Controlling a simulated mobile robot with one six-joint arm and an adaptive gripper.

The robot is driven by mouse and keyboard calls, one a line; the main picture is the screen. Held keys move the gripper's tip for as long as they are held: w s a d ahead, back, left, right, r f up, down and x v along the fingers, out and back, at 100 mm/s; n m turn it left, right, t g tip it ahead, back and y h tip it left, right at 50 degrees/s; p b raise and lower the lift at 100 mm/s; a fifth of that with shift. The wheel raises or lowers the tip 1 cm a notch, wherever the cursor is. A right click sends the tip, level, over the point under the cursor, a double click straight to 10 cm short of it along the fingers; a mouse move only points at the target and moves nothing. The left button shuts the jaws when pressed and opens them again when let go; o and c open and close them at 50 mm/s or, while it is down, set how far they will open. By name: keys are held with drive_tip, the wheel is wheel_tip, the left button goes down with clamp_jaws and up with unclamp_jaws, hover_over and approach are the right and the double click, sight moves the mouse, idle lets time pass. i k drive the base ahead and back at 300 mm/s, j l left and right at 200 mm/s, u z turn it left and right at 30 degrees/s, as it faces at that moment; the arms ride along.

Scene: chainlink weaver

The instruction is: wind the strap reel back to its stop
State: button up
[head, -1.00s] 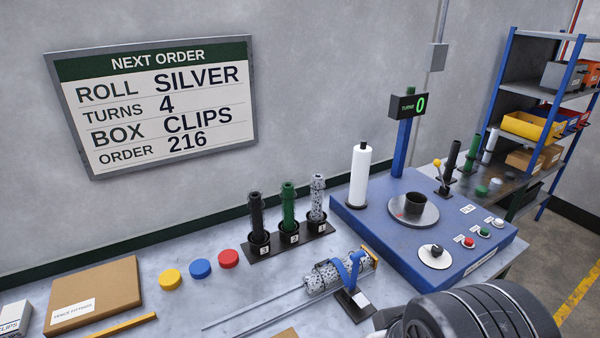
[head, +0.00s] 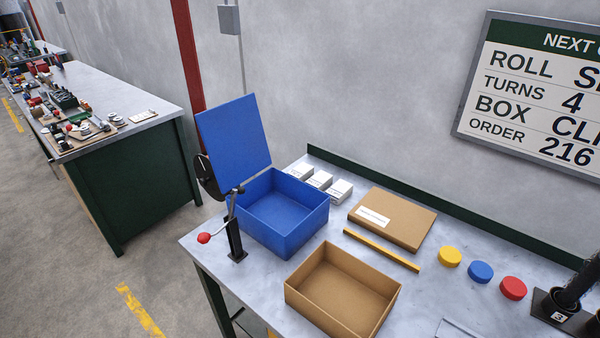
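A black disc (head: 206,176), which looks like the strap reel, stands at the left side of an open blue box (head: 283,236). Its face has a thin light mark on it. A lever with a red ball knob (head: 204,238) rises from a black post (head: 236,241) just in front of the disc and the box. The post and lever hide part of the disc's lower edge. I cannot tell whether the lever joins the disc, nor where the reel's stop is. My gripper is not in view.
The blue lid (head: 234,138) stands up. An open cardboard box (head: 313,299) is in front right. White cartons (head: 319,180), a flat brown box (head: 392,218), a yellow bar (head: 381,250) and coloured discs (head: 480,272) lie rightward. Open floor (head: 70,275) is left of the bench.

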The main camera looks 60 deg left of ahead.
sight(202, 166)
drive_tip(key=u, duration=2.7)
drive_tip(key=i+j, duration=0.55)
drive_tip(key=i+j+u, duration=0.1)
drive_tip(key=i+j, duration=0.45)
drive_tip(key=i, duration=0.15)
drive_tip(key=i+j+u, duration=0.1)
drive_tip(key=i+j, duration=0.4)
drive_tip(key=i, duration=0.15)
